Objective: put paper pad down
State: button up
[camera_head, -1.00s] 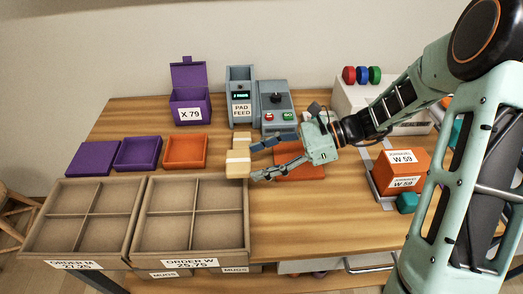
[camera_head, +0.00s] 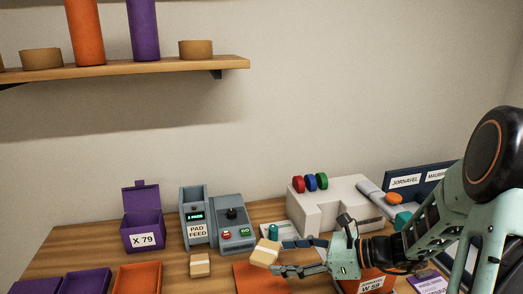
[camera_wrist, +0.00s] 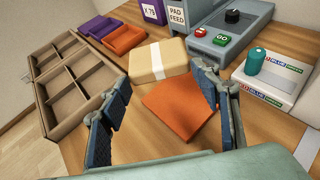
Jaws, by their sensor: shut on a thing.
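My gripper (camera_head: 268,257) is shut on a tan paper pad (camera_head: 265,251) with a white band. In the wrist view the pad (camera_wrist: 158,62) sits between the tips of my two fingers (camera_wrist: 160,75). It is slightly tilted and appears held above the table, at the far edge of the flat orange mat (camera_head: 255,283). The mat also shows between my fingers in the wrist view (camera_wrist: 185,108). A second similar tan pad (camera_head: 200,265) rests on the table in front of the grey pad feed (camera_head: 197,230).
A grey control box (camera_head: 231,228) with red and green buttons stands beside the feed. A white machine (camera_head: 325,205) is behind my gripper. A purple X 79 box (camera_head: 144,230) and orange tray (camera_head: 138,279) are left. Divided crates (camera_wrist: 75,82) lie at left in the wrist view.

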jog(key=w+d+r+m+t+h+p, duration=0.1)
jog(key=w+d+m+t+h, duration=0.15)
jog(key=d, duration=0.45)
notch_tip(320, 180, up, 6)
jog(key=p, duration=1.2)
jog(key=shift+s+d+r+y+p, duration=0.15)
jog(key=shift+s+y+p, duration=0.15)
jog(key=shift+y, duration=0.15)
jog(key=shift+t, duration=0.25)
